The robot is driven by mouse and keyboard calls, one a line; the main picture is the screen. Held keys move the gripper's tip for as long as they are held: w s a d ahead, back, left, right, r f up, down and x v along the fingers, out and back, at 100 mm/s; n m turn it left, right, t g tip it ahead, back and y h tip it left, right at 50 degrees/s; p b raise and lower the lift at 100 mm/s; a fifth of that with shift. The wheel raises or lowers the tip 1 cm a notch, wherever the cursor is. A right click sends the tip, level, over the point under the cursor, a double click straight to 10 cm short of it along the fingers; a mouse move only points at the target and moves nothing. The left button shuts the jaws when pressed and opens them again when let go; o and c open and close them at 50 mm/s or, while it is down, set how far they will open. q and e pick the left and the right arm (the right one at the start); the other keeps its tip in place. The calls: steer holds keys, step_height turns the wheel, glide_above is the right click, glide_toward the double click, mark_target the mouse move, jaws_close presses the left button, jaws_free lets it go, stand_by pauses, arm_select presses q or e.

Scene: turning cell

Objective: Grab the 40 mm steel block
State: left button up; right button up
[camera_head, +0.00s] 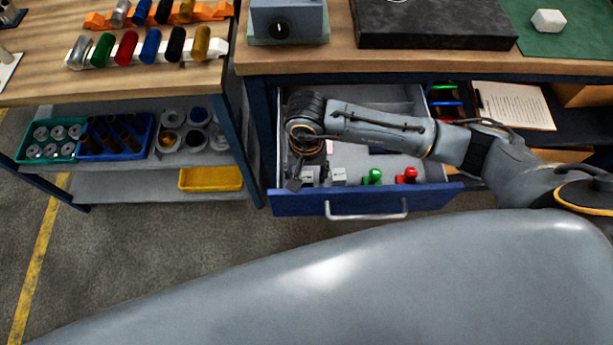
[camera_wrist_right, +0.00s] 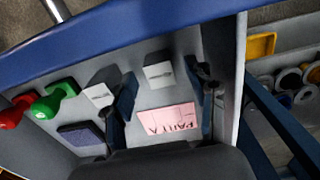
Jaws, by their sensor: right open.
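Two small grey metal blocks lie in the open drawer (camera_head: 390,199). One block (camera_head: 309,172) is at the left, partly hidden by my right gripper (camera_head: 307,179); the other block (camera_head: 339,176) is to its right. In the right wrist view the first block (camera_wrist_right: 158,73) shows between the two fingers of my open right gripper (camera_wrist_right: 166,90), toward their tips, with gaps on both sides. The other block (camera_wrist_right: 102,93) is just outside the left finger. Marks on the blocks are too small to read, so I cannot tell which is 40 mm. My left gripper is not in view.
A green piece (camera_head: 372,177) and a red piece (camera_head: 406,176) stand in the drawer right of the blocks. A pink note (camera_wrist_right: 167,117) and a dark blue pad (camera_wrist_right: 82,136) lie on its floor. The drawer's walls and blue front surround the gripper closely.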

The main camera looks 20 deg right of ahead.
steer(key=shift+f, duration=0.95)
jaws_close()
steer(key=shift+w+r, duration=0.1)
steer(key=shift+r, duration=0.05)
